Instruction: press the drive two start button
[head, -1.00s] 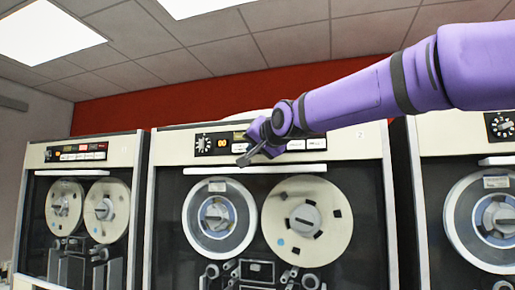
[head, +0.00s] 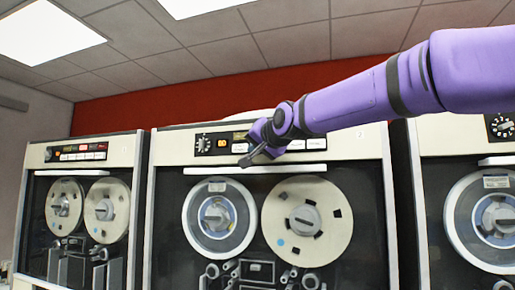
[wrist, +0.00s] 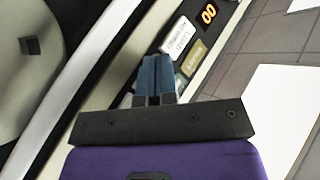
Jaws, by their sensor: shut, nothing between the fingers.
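A row of pale buttons (head: 316,144) runs along this panel; part of the row is hidden behind my gripper. I cannot tell which button is start. My gripper (head: 246,160) is shut and empty in front of the panel's lower edge. In the wrist view its blue fingertips (wrist: 155,66) overlap the panel beside a white lettered key (wrist: 180,38) and a yellowish plate (wrist: 193,58). Contact cannot be told.
A pale bar (head: 225,170) runs below the panel, above two tape reels (head: 307,220). A dial (head: 203,143) sits left of the display. Similar drives stand at left (head: 118,150) and right (head: 450,145), close beside the middle one.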

